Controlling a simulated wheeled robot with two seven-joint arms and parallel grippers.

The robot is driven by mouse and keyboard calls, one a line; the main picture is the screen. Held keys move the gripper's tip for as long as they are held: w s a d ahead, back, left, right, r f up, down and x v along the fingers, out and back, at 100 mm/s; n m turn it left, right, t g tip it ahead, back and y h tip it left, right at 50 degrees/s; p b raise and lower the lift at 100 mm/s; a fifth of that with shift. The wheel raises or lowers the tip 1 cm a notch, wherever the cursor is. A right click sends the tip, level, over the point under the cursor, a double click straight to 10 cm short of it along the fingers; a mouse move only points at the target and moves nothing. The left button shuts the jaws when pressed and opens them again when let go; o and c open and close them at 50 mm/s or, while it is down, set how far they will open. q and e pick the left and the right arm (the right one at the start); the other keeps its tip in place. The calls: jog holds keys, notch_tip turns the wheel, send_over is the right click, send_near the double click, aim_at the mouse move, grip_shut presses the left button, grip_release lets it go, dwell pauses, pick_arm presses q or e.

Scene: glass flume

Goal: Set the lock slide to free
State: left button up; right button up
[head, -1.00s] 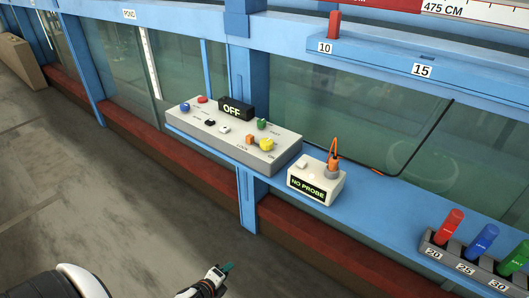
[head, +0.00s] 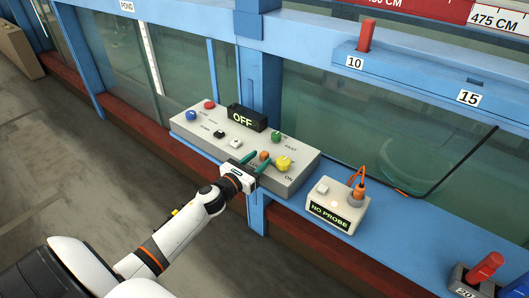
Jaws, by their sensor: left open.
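A light grey control panel (head: 190,135) sits on the blue ledge, its display (head: 247,118) reading OFF. The small orange lock slide (head: 264,155) is near the panel's right end, beside the yellow knob (head: 284,163) with ON printed near it. My left gripper (head: 258,160) reaches over the panel's front edge, its teal fingers open and apart at the orange slide. I cannot tell whether they touch it. The gripper covers most of the lettering by the slide. My right gripper is out of view.
Blue, red and green buttons, a black switch (head: 219,133) and a white switch (head: 236,142) sit close by on the panel. A NO PROBE box (head: 322,200) with an orange plug stands to the right. Glass walls rise behind the ledge.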

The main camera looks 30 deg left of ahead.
aim_at(262, 157)
pick_arm(q)
jog(key=shift+w+d, duration=0.15)
jog(key=shift+w, duration=1.6)
